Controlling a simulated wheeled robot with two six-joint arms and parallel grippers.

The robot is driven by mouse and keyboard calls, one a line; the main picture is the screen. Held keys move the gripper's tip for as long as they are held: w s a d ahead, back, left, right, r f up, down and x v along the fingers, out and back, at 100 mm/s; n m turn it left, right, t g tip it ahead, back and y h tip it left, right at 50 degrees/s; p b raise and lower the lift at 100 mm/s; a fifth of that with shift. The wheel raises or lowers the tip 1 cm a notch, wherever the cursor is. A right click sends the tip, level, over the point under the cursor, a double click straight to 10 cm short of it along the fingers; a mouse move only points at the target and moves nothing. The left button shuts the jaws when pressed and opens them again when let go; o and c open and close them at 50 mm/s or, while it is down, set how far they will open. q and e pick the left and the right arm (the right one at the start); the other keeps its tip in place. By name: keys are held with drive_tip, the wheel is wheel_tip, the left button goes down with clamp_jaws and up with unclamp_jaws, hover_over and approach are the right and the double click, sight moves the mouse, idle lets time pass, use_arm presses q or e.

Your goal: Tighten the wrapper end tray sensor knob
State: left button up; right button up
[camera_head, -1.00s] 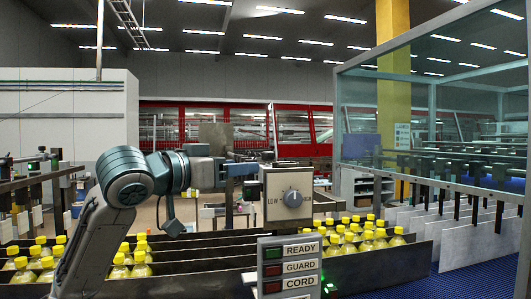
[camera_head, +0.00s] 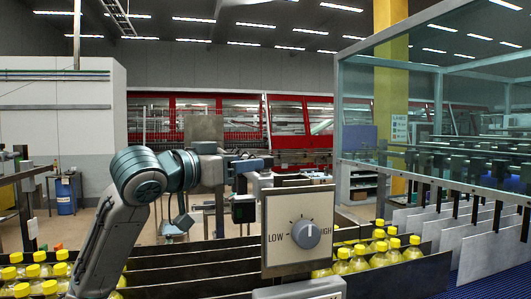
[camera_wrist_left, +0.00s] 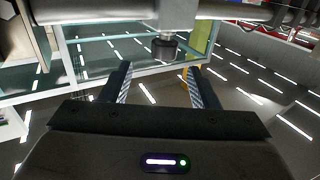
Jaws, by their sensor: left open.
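A black round knob (camera_wrist_left: 164,48) sits at the end of a grey cylinder in the left wrist view, just beyond and between my fingertips. I cannot tell for sure whether it is the sensor knob. My left gripper (camera_wrist_left: 157,70) is open, with nothing between its fingers. In the head view my left gripper (camera_head: 247,166) is above and behind the upper left of a beige panel, partly hidden. That panel carries a grey dial (camera_head: 306,233) between LOW and HIGH marks. My right gripper is not in view.
Yellow-capped bottles (camera_head: 378,247) stand in lanes between dark dividers (camera_head: 190,257). White divider plates (camera_head: 493,243) hang at the right below a glass guard (camera_head: 430,110). A grey wall (camera_head: 60,130) and red-framed machine (camera_head: 290,115) stand behind.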

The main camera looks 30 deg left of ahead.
sight(259, 157)
use_arm(q)
drive_tip(key=w+p, duration=0.3)
drive_tip(key=w, duration=0.3)
drive_tip(key=shift+w+d+f, duration=0.1)
drive_tip(key=shift+d, duration=0.05)
drive_tip(key=shift+w+d, duration=0.1)
drive_tip(key=shift+w, duration=0.25)
drive_tip(key=shift+w+d+p, duration=0.15)
drive_tip(key=shift+w+p, duration=0.1)
drive_tip(key=shift+p, duration=0.1)
drive_tip(key=shift+w+d, duration=0.15)
drive_tip(key=shift+w, duration=0.2)
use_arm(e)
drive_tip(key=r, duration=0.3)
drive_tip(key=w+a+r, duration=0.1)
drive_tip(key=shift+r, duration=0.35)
use_arm(q)
drive_tip(key=shift+f, duration=0.1)
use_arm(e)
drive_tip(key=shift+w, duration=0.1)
use_arm(q)
drive_tip(key=c, duration=1)
drive_tip(key=shift+o, duration=0.2)
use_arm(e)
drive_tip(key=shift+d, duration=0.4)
